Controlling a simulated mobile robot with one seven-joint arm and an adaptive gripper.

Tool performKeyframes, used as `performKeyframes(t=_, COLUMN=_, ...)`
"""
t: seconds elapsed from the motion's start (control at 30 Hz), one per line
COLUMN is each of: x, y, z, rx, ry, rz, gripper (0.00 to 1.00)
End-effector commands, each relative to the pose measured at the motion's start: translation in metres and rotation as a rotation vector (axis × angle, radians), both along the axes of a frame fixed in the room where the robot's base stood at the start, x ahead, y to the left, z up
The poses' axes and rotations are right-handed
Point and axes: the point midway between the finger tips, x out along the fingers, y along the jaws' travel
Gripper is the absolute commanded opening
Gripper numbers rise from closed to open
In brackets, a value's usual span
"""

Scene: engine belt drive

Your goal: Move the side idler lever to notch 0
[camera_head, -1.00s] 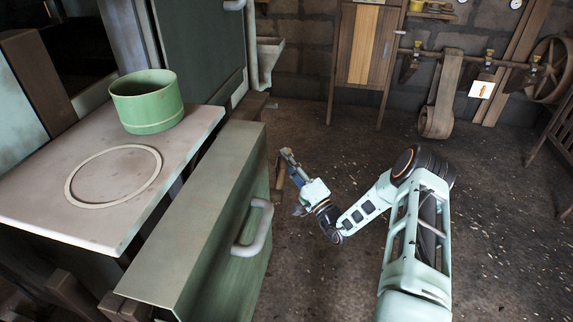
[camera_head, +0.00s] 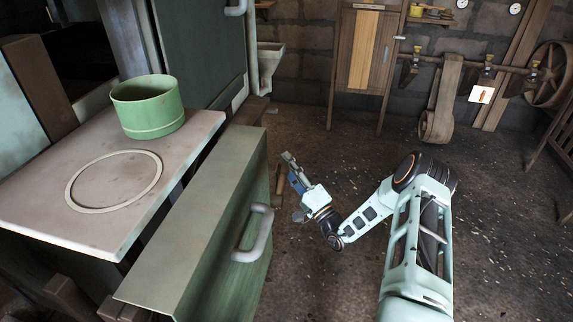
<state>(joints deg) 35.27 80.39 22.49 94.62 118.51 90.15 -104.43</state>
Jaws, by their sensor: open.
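I cannot make out a side idler lever or its notches for certain in this view. The belt drive stands at the back right: a horizontal shaft with a wide brown belt (camera_head: 438,123) hanging from it and a spoked wheel (camera_head: 550,72) at its right end. My gripper (camera_head: 291,187) is open and empty, in the middle of the picture, just right of the green cabinet. It is well apart from the belt drive. A brown wooden piece (camera_head: 279,180) shows just left of the gripper; I cannot tell what it is or whether they touch.
A green cabinet (camera_head: 195,215) with a grey handle (camera_head: 253,235) stands left of my arm. Beside it, a pale table (camera_head: 60,215) bears a green tub (camera_head: 148,118) and a flat ring (camera_head: 112,208). A white card (camera_head: 482,95) hangs by the shaft. Dark floor (camera_head: 340,160) is clear ahead.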

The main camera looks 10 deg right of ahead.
Motion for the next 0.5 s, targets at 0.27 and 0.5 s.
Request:
performKeyframes(t=0.27, x=-0.043, y=-0.024, z=-0.021, rx=0.001, ry=0.003, rz=-0.004, gripper=0.40)
performKeyframes(t=0.5, x=-0.080, y=-0.043, z=-0.037, rx=0.000, ry=0.001, rz=-0.002, gripper=0.40)
